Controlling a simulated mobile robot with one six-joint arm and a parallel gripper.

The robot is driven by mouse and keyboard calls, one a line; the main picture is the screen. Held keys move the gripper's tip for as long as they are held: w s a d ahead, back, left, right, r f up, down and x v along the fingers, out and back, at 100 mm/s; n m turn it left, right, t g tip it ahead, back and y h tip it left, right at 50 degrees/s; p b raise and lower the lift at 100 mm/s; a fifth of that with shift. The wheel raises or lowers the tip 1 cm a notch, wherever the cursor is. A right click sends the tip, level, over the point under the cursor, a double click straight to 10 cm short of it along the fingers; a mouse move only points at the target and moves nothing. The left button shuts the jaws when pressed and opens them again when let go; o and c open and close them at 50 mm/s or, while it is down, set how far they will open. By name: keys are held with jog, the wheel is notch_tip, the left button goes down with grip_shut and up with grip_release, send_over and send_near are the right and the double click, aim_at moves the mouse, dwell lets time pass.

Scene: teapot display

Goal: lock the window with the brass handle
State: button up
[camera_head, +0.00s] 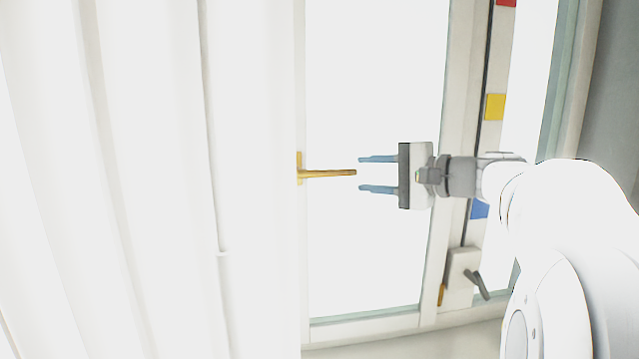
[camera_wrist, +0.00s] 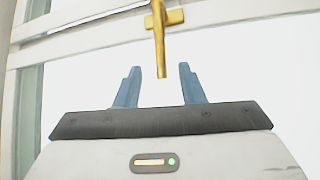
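The brass handle (camera_head: 328,173) is on the left frame of the window (camera_head: 375,80) in the head view. Its lever lies level, pointing right from an upright brass plate on the frame. My gripper (camera_head: 376,174) is open, just right of the lever's free end, with one blue finger above the lever's line and one below. In the wrist view the brass handle (camera_wrist: 160,45) reaches between the two fingers of my gripper (camera_wrist: 157,82), with a gap on both sides. I see no contact.
A white curtain (camera_head: 150,180) covers the left side, close to the handle. A grey handle (camera_head: 477,284) sits on a white box at lower right. Red, yellow (camera_head: 495,107) and blue squares line the right frame. A sill (camera_head: 400,343) runs below.

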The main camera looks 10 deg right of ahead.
aim_at(344, 173)
jog(key=p+x, duration=0.1)
jog(key=x, duration=0.6)
jog(key=shift+w+a, duration=0.2)
grip_shut()
jog(key=shift+d, duration=0.15)
